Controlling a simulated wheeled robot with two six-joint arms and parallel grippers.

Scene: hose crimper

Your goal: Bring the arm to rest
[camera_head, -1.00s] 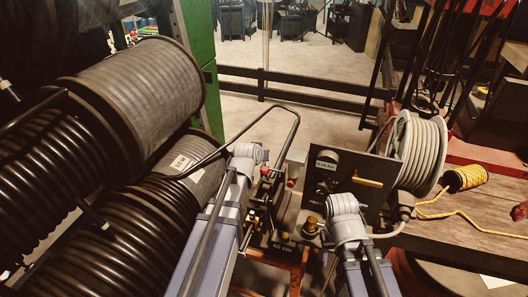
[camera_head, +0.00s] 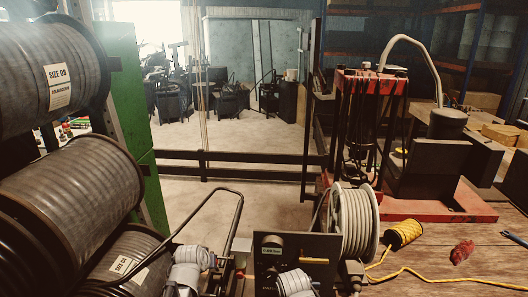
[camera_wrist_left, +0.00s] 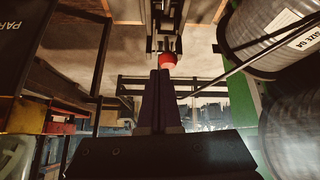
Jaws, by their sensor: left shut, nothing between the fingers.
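My left gripper (camera_wrist_left: 160,76) shows in the left wrist view with its two dark fingers together and nothing between them. A red knob (camera_wrist_left: 168,60) on a dark metal fixture shows near the fingertips; I cannot tell how far it is from them. In the head view the grey joint of my left arm (camera_head: 190,268) is at the bottom, beside a bent black handle bar (camera_head: 215,192). The grey joint of my right arm (camera_head: 295,284) is in front of a black control panel (camera_head: 268,268). Neither gripper's fingers can be seen in the head view.
Large hose spools (camera_head: 75,195) crowd the left. A grey hose reel (camera_head: 354,222) stands right of the panel. A black rail (camera_head: 250,157) crosses behind; open floor (camera_head: 175,185) shows there.

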